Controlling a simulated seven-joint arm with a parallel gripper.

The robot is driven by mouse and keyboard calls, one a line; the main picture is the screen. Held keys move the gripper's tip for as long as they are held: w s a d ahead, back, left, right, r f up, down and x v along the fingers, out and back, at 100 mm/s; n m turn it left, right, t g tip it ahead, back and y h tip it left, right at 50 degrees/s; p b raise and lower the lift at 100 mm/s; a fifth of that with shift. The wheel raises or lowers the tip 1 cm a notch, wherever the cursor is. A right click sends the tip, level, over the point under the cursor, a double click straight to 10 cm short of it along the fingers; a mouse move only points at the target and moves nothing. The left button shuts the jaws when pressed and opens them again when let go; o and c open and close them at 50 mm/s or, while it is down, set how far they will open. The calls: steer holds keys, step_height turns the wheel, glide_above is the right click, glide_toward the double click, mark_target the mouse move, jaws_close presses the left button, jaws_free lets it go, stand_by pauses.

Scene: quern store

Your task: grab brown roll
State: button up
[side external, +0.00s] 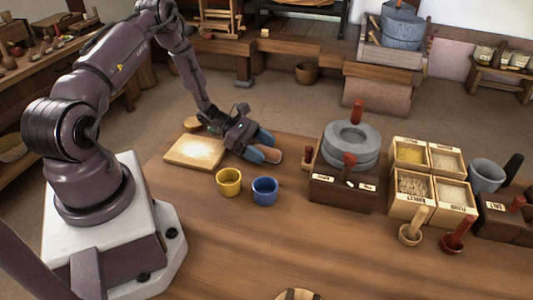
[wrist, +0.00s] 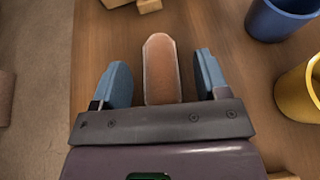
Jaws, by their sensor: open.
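The brown roll (wrist: 162,70) lies on the wooden table, rounded and elongated. In the wrist view it sits between the two blue fingers, with a gap on each side. My gripper (wrist: 162,64) is open around it, and its near end is hidden by the gripper body. In the side view my gripper (side external: 266,147) is low at the table's back edge, and the roll (side external: 276,156) shows partly by the blue fingertips.
A yellow cup (side external: 229,182) and a blue cup (side external: 265,190) stand in front of the gripper. A floured board (side external: 196,153) lies to its left. A stone quern (side external: 350,143) on a wooden box (side external: 340,192) stands to the right, then grain boxes (side external: 428,200). The front table is mostly clear.

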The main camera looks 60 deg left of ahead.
steer(key=shift+w+d+f, duration=0.15)
steer(key=shift+w+d, duration=0.1)
steer(key=shift+d, duration=0.05)
steer(key=c, duration=1)
